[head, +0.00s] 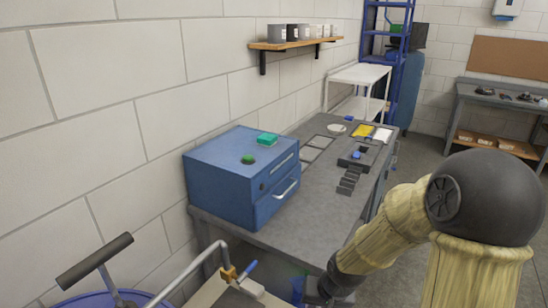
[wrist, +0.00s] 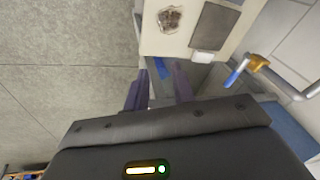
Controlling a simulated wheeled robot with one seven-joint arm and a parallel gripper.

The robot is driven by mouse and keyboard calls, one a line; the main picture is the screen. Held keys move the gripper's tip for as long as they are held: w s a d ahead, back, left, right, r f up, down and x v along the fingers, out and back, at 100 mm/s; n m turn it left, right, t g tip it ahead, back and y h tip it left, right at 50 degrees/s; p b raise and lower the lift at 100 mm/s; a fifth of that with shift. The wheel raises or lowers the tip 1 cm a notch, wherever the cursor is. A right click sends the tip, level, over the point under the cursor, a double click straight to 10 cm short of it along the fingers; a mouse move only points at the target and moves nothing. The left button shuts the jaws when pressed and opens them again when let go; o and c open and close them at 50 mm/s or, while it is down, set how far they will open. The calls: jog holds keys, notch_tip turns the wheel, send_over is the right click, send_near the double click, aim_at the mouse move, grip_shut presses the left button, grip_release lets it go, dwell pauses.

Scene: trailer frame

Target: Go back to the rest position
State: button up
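My gripper (wrist: 161,78) shows in the wrist view with its two dark purple fingers apart. I see nothing clasped between them; a small blue patch (wrist: 163,70) shows beyond the tips, and its distance is unclear. A cream panel (wrist: 175,28) with a grey rectangle and a small white block lies past the fingertips. In the head view my arm comes in from the right and bends down to the bottom edge. My gripper is low there, beside the front of the grey workbench (head: 290,232), and its fingers are not clear.
A bent metal pipe with a brass fitting and blue lever (wrist: 236,76) is right of the gripper. A white shelf cart (head: 358,75) stands behind. Open floor (head: 420,160) lies to the right.

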jog(key=s+d+r+h+p, duration=0.1)
jog(key=s+d+r, duration=0.1)
jog(key=r, duration=0.3)
jog(key=s+d+r+n+p, duration=0.1)
jog(key=s+d+r+p, duration=0.1)
jog(key=s+r, duration=0.3)
jog(key=shift+s+d+r+h, duration=0.15)
jog(key=shift+d+r+h, duration=0.15)
jog(key=shift+h, duration=0.1)
dwell(1.1)
